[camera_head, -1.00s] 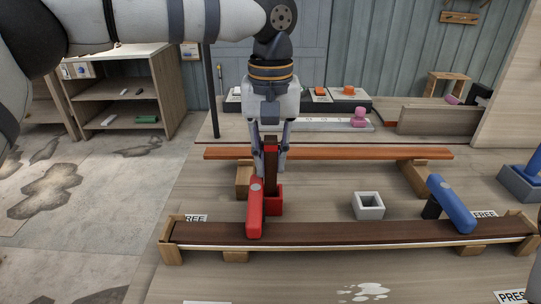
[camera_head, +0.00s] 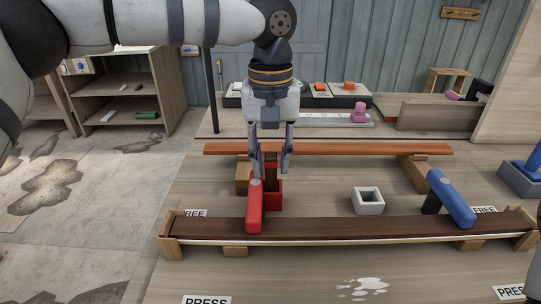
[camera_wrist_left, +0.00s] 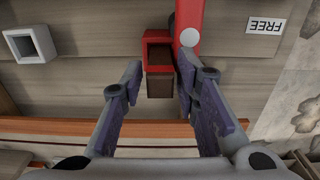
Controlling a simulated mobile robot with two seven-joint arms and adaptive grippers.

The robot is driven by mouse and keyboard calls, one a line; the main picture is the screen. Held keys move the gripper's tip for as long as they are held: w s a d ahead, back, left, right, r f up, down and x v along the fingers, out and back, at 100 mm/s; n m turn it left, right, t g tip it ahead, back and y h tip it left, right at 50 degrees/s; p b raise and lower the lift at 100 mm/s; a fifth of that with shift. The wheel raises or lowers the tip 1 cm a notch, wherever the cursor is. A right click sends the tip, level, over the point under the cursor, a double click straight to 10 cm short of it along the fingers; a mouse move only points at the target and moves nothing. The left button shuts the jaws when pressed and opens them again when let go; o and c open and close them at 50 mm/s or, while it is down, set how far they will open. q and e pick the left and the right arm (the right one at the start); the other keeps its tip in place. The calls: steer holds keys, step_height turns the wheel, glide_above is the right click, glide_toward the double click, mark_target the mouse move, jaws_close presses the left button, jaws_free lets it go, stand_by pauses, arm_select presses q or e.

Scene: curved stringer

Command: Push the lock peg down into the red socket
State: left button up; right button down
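The brown lock peg (camera_head: 270,176) is upright at the red socket (camera_head: 274,196), its lower part hidden by the socket walls. Its top shows between the fingers of my left gripper (camera_head: 271,165). In the left wrist view the peg (camera_wrist_left: 159,84) overlaps the edge of the red socket (camera_wrist_left: 157,37); how deep it sits I cannot tell. The left gripper (camera_wrist_left: 155,95) is open there, with a gap to the peg on its left side. My right gripper is not in view.
A dark curved strip (camera_head: 340,230) lies in wooden end blocks across the front. A blue lever (camera_head: 452,203) is at right, and an empty grey square socket (camera_head: 368,201) is in the middle. An orange-brown bar (camera_head: 330,151) lies behind.

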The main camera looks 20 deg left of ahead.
arm_select(q)
steer(key=shift+f, duration=0.1)
step_height(320, 180, up, 12)
stand_by(0.5)
steer(key=shift+a, duration=0.1)
